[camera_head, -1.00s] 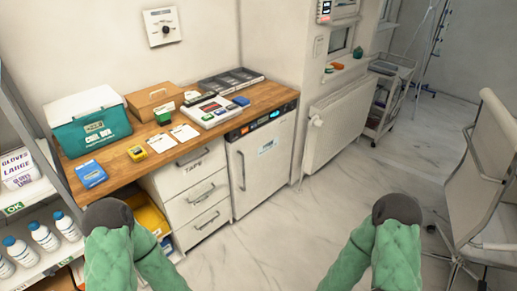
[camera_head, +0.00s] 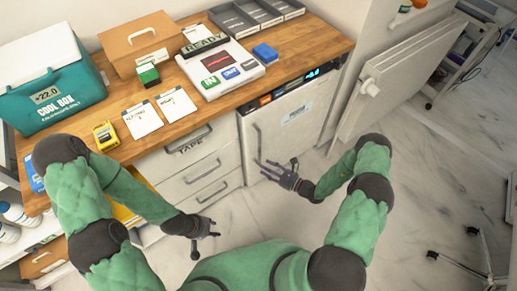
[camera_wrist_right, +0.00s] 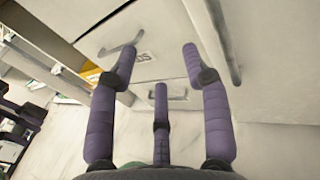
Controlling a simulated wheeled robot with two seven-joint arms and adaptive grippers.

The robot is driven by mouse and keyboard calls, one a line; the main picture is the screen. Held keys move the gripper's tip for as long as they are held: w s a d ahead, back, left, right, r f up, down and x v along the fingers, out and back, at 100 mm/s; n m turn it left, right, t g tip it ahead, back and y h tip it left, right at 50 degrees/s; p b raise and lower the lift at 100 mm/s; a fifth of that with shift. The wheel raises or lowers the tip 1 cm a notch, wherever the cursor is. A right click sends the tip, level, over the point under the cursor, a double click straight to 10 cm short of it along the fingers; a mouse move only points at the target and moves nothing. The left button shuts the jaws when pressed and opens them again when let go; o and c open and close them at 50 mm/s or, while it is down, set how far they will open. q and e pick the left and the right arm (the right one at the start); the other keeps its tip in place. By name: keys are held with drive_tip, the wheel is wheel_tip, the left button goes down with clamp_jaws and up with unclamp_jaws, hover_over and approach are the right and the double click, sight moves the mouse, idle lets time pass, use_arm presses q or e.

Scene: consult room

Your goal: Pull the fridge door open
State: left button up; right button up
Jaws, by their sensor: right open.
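The fridge is a small pale unit under the wooden counter. Its shut door (camera_head: 288,125) has a vertical bar handle (camera_head: 257,143) along its left side. My right gripper (camera_head: 269,168) is in front of the door, by the handle's lower end. In the right wrist view its purple fingers (camera_wrist_right: 165,75) are spread with nothing between them. There the fridge handle (camera_wrist_right: 222,42) runs just right of the right finger; contact cannot be made out. My left gripper (camera_head: 205,246) hangs empty in front of the drawers, its fingers apart.
A drawer stack (camera_head: 205,165) stands left of the fridge, and a radiator (camera_head: 395,75) is to its right. The counter (camera_head: 140,150) holds a cool box (camera_head: 55,85), a cardboard box and trays.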

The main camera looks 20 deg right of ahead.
sight(260, 148)
drive_tip(key=w+d+m+t+h, duration=0.2)
drive_tip(key=d+t, duration=0.1)
drive_tip(key=d, duration=0.2)
drive_tip(key=b+x, duration=0.3)
drive_tip(key=x, duration=0.6)
drive_tip(key=shift+a+f, duration=0.2)
drive_tip(key=shift+f, duration=0.05)
drive_tip(key=shift+x, duration=0.85)
clamp_jaws()
